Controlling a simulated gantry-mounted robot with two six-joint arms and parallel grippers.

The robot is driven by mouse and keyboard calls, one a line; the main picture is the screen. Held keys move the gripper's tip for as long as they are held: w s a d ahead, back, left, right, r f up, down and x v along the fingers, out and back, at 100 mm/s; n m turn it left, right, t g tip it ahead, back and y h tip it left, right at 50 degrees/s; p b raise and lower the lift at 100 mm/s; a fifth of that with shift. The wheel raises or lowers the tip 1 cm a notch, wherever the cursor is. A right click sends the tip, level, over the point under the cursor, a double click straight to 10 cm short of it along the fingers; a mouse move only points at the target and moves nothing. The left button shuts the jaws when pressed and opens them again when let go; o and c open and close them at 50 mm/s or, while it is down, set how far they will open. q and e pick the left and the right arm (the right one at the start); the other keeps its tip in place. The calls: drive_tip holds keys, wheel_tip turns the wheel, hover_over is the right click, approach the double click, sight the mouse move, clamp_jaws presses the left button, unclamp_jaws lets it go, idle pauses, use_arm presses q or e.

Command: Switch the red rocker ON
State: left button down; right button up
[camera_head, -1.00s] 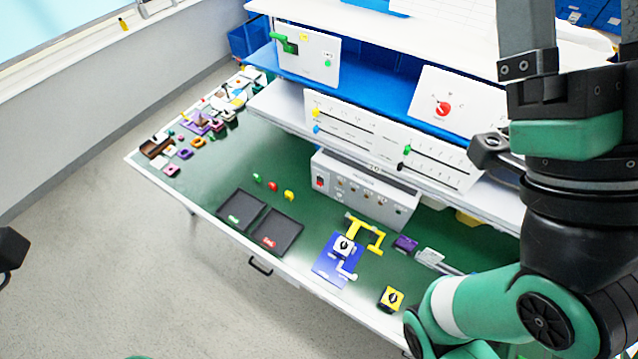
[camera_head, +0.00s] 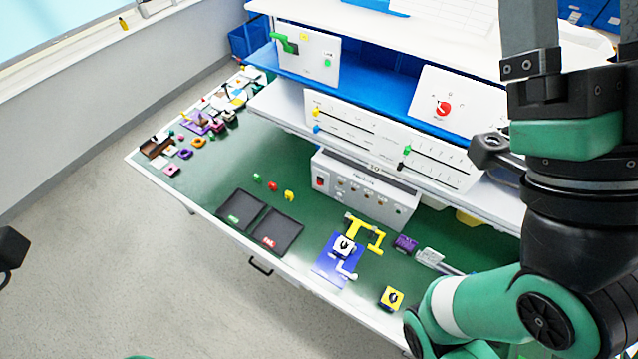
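The red rocker (camera_head: 320,182) is a small red switch at the left end of the front face of a pale grey control box (camera_head: 366,190). The box stands at the back of the green table, below the shelf. The rocker is too small to tell which side is pressed. My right arm (camera_head: 560,230) fills the right side of the view, but no fingertips of it can be made out. A dark part at the left edge may be mine. Neither gripper is seen at the rocker, and nothing covers it.
Two black trays (camera_head: 283,238) and several small coloured pieces lie left of the box. A blue plate with a crank (camera_head: 333,270), yellow bracket (camera_head: 375,240) and yellow block (camera_head: 391,298) lie in front. A slider panel (camera_head: 350,135) stands above.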

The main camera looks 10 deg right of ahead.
clamp_jaws()
idle(1.5)
